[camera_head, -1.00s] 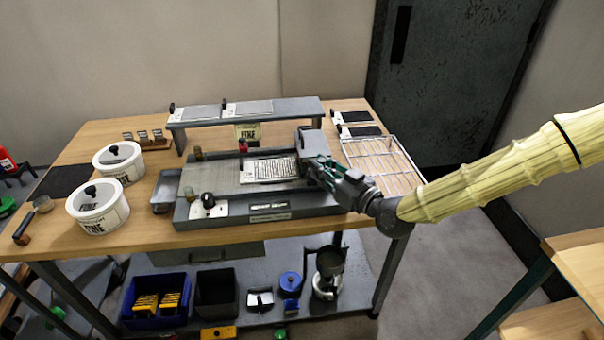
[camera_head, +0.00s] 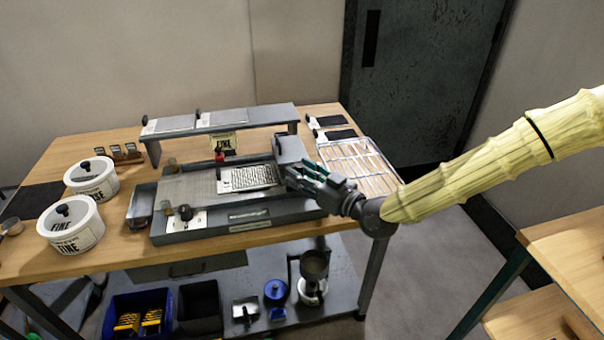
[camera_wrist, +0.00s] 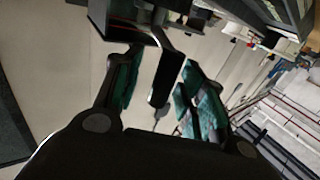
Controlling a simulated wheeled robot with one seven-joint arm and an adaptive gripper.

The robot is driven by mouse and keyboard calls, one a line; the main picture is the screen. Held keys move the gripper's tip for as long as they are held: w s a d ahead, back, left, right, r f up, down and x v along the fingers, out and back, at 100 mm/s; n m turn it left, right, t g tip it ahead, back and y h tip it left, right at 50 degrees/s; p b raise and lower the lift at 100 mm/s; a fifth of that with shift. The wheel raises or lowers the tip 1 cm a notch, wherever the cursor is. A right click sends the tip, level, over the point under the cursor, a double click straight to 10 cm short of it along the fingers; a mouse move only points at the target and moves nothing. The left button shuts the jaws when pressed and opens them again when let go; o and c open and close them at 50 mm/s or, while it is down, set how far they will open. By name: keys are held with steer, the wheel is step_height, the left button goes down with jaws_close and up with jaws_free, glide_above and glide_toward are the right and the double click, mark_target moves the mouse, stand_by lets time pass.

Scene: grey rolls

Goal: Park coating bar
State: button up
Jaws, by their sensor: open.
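A grey coating machine (camera_head: 232,222) lies on the wooden table, with a black-printed sheet (camera_head: 248,178) on its bed. A grey upright block (camera_head: 289,149) stands at the bed's right end. My gripper (camera_head: 302,176) is beside this block at the machine's right end. The wrist view shows my gripper (camera_wrist: 160,92) with its green-padded fingers apart. A dark hooked piece (camera_wrist: 167,72) hangs between the fingers, and a gap shows beside it. I cannot tell for certain which part is the coating bar; the block and gripper may hide some of it.
A raised grey shelf (camera_head: 222,120) stands behind the machine. A wire rack (camera_head: 357,168) lies to the right, close to my gripper. Two white tubs, one nearer (camera_head: 72,228) and one farther (camera_head: 92,180), stand left. A lower shelf (camera_head: 225,292) holds bins and tools.

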steer(key=v, duration=1.1)
steer(key=shift+s+d, duration=0.2)
steer(key=shift+d, duration=0.05)
steer(key=s+d+f+m+g+h, duration=0.15)
steer(key=s+f, duration=0.25)
steer(key=f, duration=0.5)
steer(key=s+d+f+m+g+h+p, duration=0.1)
steer(key=s+f+m+g+h, duration=0.15)
steer(key=s+f, duration=0.45)
steer(key=s+d+f+m+g+h, duration=0.1)
steer(key=s+f+m+g+h, duration=0.15)
steer(key=f, duration=0.75)
steer(key=s+d+f+m+g+h, duration=0.2)
steer(key=s+d+f, duration=0.4)
steer(key=s, duration=0.4)
steer(key=s+d+f+m+g+h, duration=0.2)
steer(key=s+d+f+h, duration=0.3)
steer(key=s, duration=0.4)
steer(key=shift+s+d+f+g+p, duration=0.4)
steer(key=shift+d+f+g, duration=0.2)
steer(key=shift+d, duration=0.6)
